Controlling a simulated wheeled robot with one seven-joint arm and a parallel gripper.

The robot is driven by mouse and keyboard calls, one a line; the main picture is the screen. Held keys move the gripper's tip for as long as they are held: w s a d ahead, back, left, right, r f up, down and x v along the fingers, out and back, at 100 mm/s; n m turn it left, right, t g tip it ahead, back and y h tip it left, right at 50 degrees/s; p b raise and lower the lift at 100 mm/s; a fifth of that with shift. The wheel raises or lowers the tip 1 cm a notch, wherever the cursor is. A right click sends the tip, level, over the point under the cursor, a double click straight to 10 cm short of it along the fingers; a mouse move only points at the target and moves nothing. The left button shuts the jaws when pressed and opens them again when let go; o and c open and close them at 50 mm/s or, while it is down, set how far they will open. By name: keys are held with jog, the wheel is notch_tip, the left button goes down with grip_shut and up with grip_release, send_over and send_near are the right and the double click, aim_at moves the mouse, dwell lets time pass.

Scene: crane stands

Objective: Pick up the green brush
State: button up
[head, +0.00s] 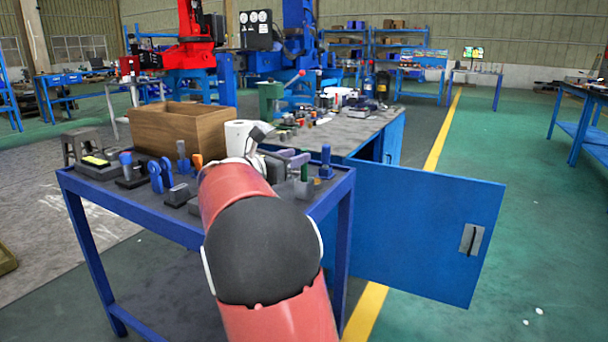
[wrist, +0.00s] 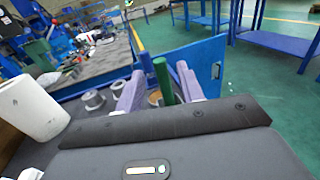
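The green brush (wrist: 163,82) shows in the wrist view as an upright green handle between the two lavender fingers of my gripper (wrist: 158,88). The fingers are apart, with a gap on the left of the handle; the right finger looks close to it, and I cannot tell whether it touches. In the head view the green brush (head: 304,173) is a small green upright piece at the right end of the blue table (head: 180,232), beside my gripper (head: 294,160). My arm hides part of the table there. The brush's lower end is hard to make out.
A white roll (wrist: 32,108) stands left of my gripper, near a wooden box (head: 182,130). Grey round parts (wrist: 93,99) lie close by. A blue upright tool (head: 326,162) stands right of the brush. An open blue cabinet door (head: 425,230) stands beyond the table's right side.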

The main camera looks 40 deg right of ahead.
jog(key=shift+w+d+f, duration=0.1)
jog(key=shift+d+f, duration=0.05)
jog(key=shift+d, duration=0.8)
jog(key=shift+w+d+f, duration=0.1)
jog(key=shift+d+f, duration=0.05)
jog(key=shift+d, duration=0.8)
grip_shut()
jog(key=shift+r, duration=0.1)
notch_tip(320, 180, up, 19)
jog(key=p, duration=0.3)
jog(key=d+f+m+b, duration=0.1)
jog(key=d+f+b, duration=0.1)
jog(key=f, duration=0.3)
jog(key=d+f+m+b, duration=0.1)
jog(key=d+f+b, duration=0.1)
jog(key=f+b, duration=0.2)
jog(key=d+f+m+y+b, duration=0.1)
jog(key=d+f+b, duration=0.2)
jog(key=f, duration=0.5)
jog(key=shift+f+m+b, duration=0.15)
jog(key=shift+m+b, duration=0.25)
jog(key=shift+b, duration=0.15)
